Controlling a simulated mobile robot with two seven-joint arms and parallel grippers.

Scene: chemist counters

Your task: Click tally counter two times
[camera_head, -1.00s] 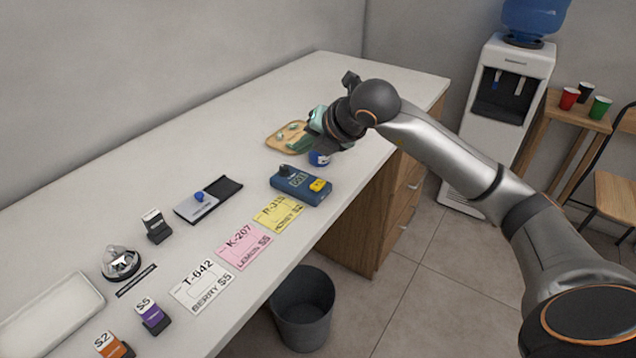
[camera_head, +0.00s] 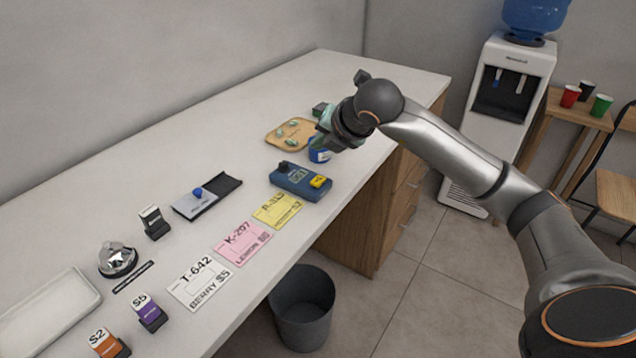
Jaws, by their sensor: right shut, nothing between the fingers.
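The tally counter seems to be the blue box-shaped device (camera_head: 299,183) on the counter, with a small display, a dark knob at its left end and a yellow button (camera_head: 320,181) at its right end. My right gripper (camera_head: 322,128) is beyond it, toward the far end of the counter, and apart from it. Its fingers are shut and empty, partly hidden by the wrist. My left gripper is not in view.
A blue round container (camera_head: 320,154) stands just below my right gripper. A wooden tray (camera_head: 272,137) with several green items lies beside it. Yellow (camera_head: 277,210), pink (camera_head: 242,243) and white (camera_head: 199,283) cards lie nearer. A silver bell (camera_head: 118,258) stands left.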

